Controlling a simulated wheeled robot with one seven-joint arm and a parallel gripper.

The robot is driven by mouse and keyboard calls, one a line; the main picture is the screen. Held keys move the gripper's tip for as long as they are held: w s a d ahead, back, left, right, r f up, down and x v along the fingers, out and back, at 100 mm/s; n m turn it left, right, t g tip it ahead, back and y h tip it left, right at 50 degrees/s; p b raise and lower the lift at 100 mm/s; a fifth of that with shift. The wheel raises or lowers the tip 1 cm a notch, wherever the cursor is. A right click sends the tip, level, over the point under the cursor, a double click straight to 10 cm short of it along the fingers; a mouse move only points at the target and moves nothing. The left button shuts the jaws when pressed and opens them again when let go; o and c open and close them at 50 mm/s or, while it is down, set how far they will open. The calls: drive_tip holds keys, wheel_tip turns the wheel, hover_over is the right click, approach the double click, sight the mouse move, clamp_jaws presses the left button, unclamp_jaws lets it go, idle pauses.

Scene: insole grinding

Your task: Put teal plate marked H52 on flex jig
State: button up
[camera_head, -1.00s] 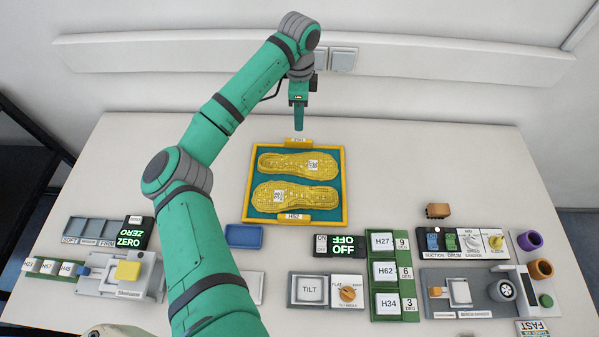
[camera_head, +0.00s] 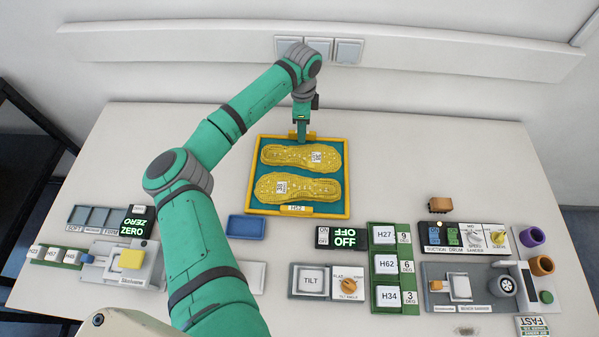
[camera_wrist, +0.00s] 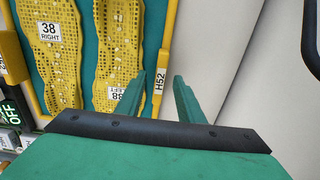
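The teal plate (camera_head: 257,183) has a yellow rim and lies flat on the table, with two yellow insoles on it. Its near tab reads H52 (camera_head: 296,208). The far tab also shows H52 in the wrist view (camera_wrist: 159,84). My gripper (camera_head: 302,136) is down at the far tab. In the wrist view the fingers of my gripper (camera_wrist: 160,76) are apart, one on each side of that tab; contact is unclear. A grey fixture with a yellow block (camera_head: 131,259) stands at the left; its label is too small to read, so I cannot tell if it is the flex jig.
A blue tray (camera_head: 246,227) lies in front of the plate. A TILT panel (camera_head: 311,280), a green H27/H62/H34 rack (camera_head: 378,248) and a bench sander (camera_head: 460,288) stand to the front right. Sorting bins (camera_head: 92,217) are at the left.

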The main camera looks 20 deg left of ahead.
clamp_jaws()
drive_tip(key=shift+r, duration=0.1)
idle(1.2)
